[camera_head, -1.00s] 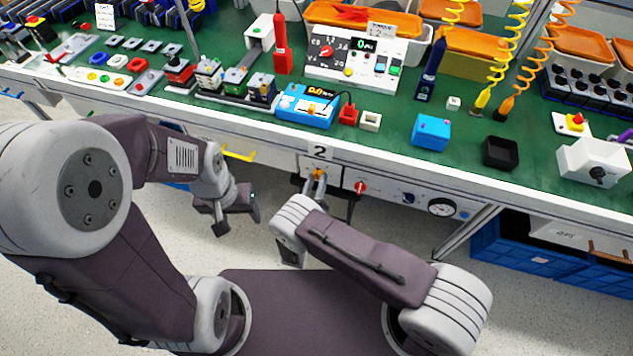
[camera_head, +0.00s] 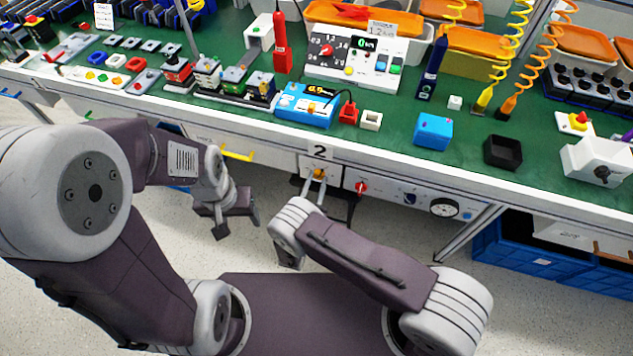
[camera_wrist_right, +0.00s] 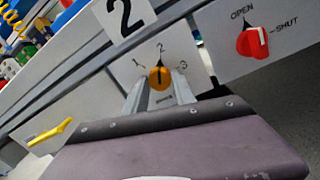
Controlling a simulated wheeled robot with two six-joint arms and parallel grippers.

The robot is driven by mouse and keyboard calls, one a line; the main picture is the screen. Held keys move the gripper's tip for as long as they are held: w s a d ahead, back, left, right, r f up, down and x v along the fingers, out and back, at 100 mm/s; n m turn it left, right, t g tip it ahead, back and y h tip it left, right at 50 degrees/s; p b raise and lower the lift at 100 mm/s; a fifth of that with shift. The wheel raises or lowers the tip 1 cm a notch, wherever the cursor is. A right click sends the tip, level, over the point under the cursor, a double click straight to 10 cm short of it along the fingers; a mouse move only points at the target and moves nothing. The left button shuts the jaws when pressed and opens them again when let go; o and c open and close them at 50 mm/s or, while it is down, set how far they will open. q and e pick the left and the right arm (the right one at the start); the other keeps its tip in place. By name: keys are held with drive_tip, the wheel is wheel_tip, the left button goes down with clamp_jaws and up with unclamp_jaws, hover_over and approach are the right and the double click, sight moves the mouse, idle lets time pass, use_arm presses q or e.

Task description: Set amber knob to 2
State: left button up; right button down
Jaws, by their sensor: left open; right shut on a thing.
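The amber knob (camera_head: 319,174) is on a pale panel on the bench front, below a white "2" tag (camera_head: 320,152). In the right wrist view the knob (camera_wrist_right: 160,78) has marks 1, 2 and 3 around it, and its black pointer is at 2. My right gripper (camera_head: 314,188) is at the knob. Its two fingers in the wrist view (camera_wrist_right: 159,92) lie on either side of the knob, shut on it. My left gripper (camera_head: 238,222) is open and empty, hanging left of the panel, apart from the bench.
A red OPEN/SHUT knob (camera_head: 361,187) is close to the right of the amber one, with a dark knob (camera_head: 410,198) and round gauge (camera_head: 444,208) further along. A yellow handle (camera_head: 238,154) is to the left. Blue crates (camera_head: 530,245) stand under the bench at right.

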drive_tip(key=shift+m, duration=0.3)
drive_tip(key=c, duration=1)
unclamp_jaws()
drive_tip(key=shift+c, duration=0.2)
